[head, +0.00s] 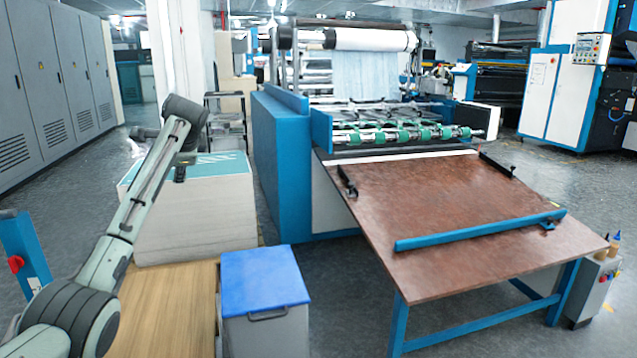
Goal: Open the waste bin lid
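The waste bin (265,335) is a light grey box at the bottom centre-left of the head view. Its flat blue lid (262,277) is shut, and a dark handle (268,315) shows on the front just below the lid's edge. My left arm reaches up from the bottom left, to the left of the bin and apart from it. I cannot make out the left gripper's fingers. My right arm and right gripper are not in view.
A wooden surface (168,308) lies directly left of the bin. A pallet stack of sheets (195,215) stands behind it. A laminating machine with a brown sloping table (450,225) stands to the right. Grey floor (345,300) is open between the bin and that table.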

